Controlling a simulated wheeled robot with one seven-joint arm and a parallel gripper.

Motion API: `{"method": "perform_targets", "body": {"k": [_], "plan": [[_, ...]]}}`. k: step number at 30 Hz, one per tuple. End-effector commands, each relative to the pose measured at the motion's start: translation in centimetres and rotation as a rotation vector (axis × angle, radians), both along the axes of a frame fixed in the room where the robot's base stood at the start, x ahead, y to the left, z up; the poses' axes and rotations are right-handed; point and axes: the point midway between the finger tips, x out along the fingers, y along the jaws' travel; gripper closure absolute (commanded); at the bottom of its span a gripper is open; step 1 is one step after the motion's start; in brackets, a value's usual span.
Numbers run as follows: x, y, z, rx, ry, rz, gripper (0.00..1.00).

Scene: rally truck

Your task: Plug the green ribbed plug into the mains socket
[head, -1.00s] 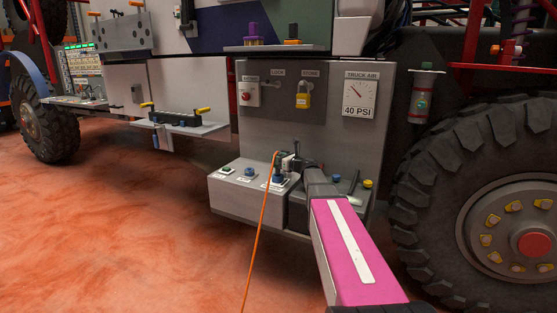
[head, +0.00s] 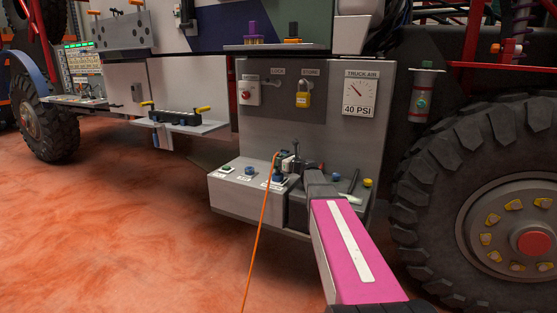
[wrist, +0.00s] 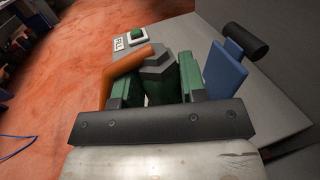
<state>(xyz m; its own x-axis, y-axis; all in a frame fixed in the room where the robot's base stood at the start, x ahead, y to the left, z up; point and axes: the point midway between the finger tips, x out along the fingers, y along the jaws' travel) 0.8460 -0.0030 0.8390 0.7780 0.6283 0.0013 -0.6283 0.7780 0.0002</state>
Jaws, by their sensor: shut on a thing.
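My gripper (head: 289,164) is shut on the green plug (head: 277,157) above the low grey box on the truck's side. In the wrist view the plug (wrist: 186,80) is between the two fingers of my gripper (wrist: 160,88); its dark green body is partly hidden by a grey angular top. An orange cable (wrist: 124,69) bends out of the plug on the left. A blue socket (head: 279,178) sits on the box just below the gripper; I cannot read its label. The plug's lower end is hidden, so I cannot tell whether it touches the socket.
A blue flap (wrist: 226,71) stands close right of the fingers. The grey panel rises behind; a large tyre (head: 430,210) is right.

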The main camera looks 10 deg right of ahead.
Motion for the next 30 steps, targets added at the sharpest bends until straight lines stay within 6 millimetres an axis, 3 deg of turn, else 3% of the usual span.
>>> {"method": "perform_targets", "body": {"k": [30], "plan": [[0.0,0.0,-2.2,0.0,0.0,0.0,0.86]]}}
